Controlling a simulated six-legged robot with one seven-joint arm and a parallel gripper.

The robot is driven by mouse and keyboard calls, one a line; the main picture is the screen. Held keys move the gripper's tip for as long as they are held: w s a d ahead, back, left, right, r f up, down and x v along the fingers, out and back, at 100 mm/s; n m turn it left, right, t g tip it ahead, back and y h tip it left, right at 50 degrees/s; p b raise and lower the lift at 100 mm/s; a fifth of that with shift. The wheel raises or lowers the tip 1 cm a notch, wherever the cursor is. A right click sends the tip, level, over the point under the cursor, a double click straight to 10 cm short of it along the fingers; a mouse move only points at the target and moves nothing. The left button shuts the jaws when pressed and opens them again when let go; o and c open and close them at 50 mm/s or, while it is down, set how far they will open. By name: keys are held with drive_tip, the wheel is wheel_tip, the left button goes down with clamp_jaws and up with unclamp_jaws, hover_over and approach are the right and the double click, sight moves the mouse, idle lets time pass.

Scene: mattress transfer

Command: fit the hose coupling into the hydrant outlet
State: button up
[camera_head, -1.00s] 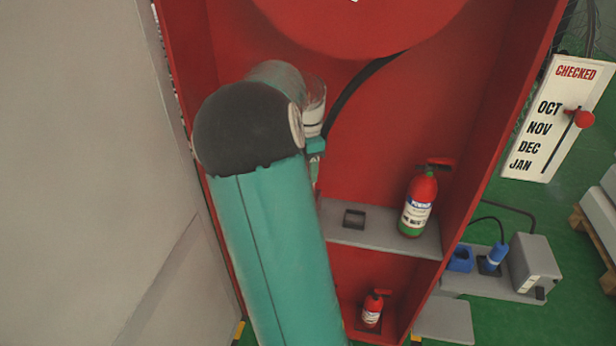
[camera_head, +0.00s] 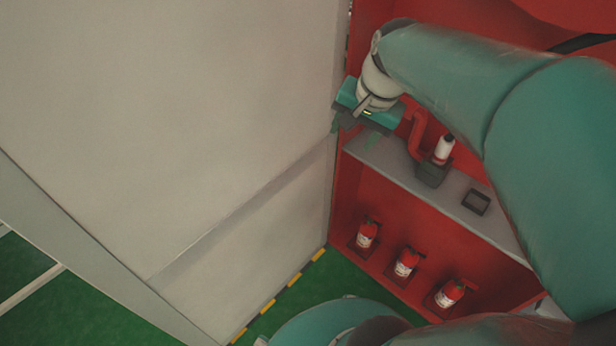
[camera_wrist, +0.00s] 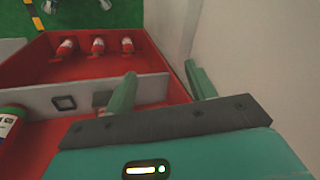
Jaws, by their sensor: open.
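My gripper (camera_head: 340,125) is at the left side of the red cabinet, beside the grey door, its fingers pointing down. In the wrist view its two teal fingers (camera_wrist: 160,78) are spread with nothing between them. A bent red pipe (camera_head: 416,138) stands at the shelf's left end, right of my gripper and apart from it. Next to it a white cylinder with a black top (camera_head: 444,149) stands on a dark block (camera_head: 432,173). I cannot tell whether any of these is the hydrant outlet or the hose coupling.
The grey shelf (camera_head: 490,222) carries an empty dark square holder (camera_head: 476,202). Below it stand three red extinguishers (camera_head: 405,262). The open grey door (camera_head: 180,110) closes off the left side. A bottle (camera_wrist: 8,125) shows at the wrist view's left edge.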

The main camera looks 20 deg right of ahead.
drive_tip(key=s+a+n+t, duration=0.2)
drive_tip(key=s+a+n, duration=0.6)
drive_tip(key=a, duration=0.5)
drive_tip(key=shift+n+h, duration=0.4)
drive_tip(key=shift+n, duration=0.5)
drive_tip(key=shift+o, duration=0.2)
